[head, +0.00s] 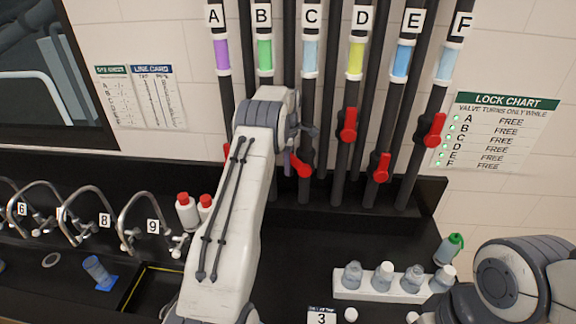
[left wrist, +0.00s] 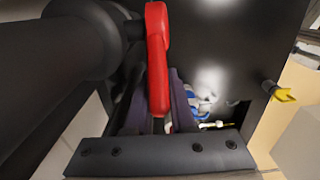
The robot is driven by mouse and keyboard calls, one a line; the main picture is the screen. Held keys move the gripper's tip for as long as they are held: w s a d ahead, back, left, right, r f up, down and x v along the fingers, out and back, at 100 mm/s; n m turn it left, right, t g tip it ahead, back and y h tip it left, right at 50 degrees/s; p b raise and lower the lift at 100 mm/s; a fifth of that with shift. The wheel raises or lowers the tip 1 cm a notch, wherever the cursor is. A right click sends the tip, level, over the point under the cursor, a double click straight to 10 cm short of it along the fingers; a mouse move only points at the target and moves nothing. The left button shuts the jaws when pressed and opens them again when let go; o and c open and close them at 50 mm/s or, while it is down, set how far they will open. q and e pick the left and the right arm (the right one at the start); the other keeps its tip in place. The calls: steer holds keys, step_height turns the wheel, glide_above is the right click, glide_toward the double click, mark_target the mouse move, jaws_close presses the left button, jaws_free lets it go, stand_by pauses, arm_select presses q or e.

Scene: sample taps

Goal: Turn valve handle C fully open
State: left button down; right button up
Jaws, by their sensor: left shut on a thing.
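Valve handle C (head: 302,165) is a red lever low on the black pipe under label C (head: 312,15), partly hidden behind my left arm. It looks slanted across its pipe. In the left wrist view a red handle (left wrist: 157,45) stands between the two dark fingers of my left gripper (left wrist: 158,92), which is shut on it. In the head view only a purplish bit of the left gripper (head: 288,163) shows, just left of handle C. My right arm shows at lower right, but its gripper is out of view.
Red handles on pipes D (head: 348,125), E (head: 382,167) and F (head: 435,130) are close by on the right. The lock chart (head: 495,132) reads FREE for A to F. A bottle rack (head: 385,290) and a green-topped bottle (head: 448,249) stand on the counter.

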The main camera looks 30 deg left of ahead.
arm_select(q)
steer(key=shift+w+r, duration=0.1)
stand_by(0.8)
steer(key=shift+d+r+g+y, duration=0.1)
steer(key=shift+r+g+y, duration=0.25)
steer(key=shift+y, duration=0.25)
steer(key=c, duration=0.8)
jaws_free()
steer(key=shift+o, duration=0.2)
